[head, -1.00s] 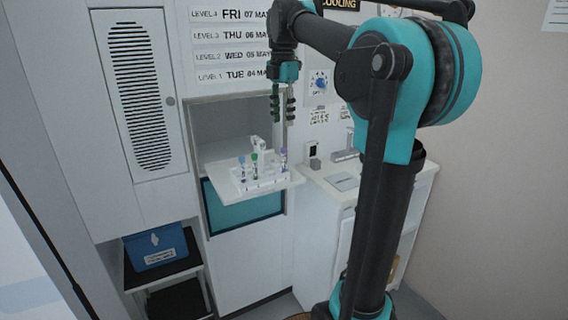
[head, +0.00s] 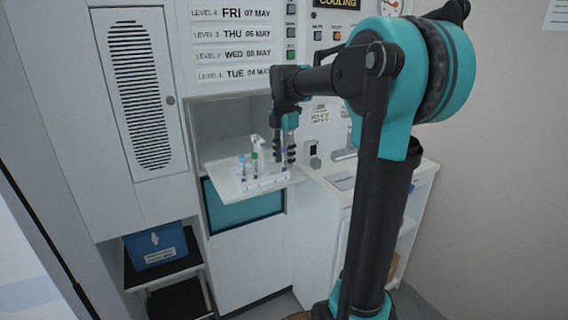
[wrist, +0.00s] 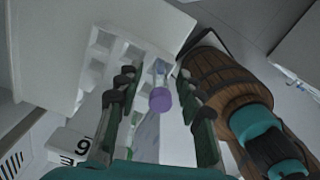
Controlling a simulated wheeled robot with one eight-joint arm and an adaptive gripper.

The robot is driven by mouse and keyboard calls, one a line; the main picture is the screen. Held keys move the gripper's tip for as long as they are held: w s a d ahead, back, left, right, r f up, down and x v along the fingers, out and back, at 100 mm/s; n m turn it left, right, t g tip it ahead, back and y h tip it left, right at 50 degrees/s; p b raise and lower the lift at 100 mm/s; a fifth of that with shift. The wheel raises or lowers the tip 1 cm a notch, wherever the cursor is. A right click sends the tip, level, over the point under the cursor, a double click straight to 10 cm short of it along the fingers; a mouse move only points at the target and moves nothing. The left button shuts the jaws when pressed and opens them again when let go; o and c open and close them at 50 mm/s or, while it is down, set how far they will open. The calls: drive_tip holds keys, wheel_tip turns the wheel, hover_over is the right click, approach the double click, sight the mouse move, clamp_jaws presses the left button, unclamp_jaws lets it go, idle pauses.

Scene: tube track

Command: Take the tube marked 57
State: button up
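A tube with a purple cap (wrist: 160,100) stands in the white rack, between the two fingers of my gripper (wrist: 158,112) in the wrist view. The fingers are open, with gaps on both sides of the cap. In the head view my gripper (head: 284,152) points down at the right end of the rack, around the purple-capped tube. A blue-capped tube (head: 242,160) and a green-capped tube (head: 254,158) stand further left in the rack (head: 262,184). No number 57 is readable on any tube.
The rack rests on a white shelf (head: 222,172) that juts from a wall opening. A white piece marked 9 (wrist: 78,146) lies close left of the fingers in the wrist view. A counter with a tap (head: 344,153) is to the right. A blue bin (head: 155,246) stands lower left.

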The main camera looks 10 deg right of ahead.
drive_tip(key=shift+f, duration=0.75)
drive_tip(key=shift+c, duration=0.4)
clamp_jaws()
drive_tip(key=shift+r, duration=0.1)
wheel_tip(320, 180, up, 20)
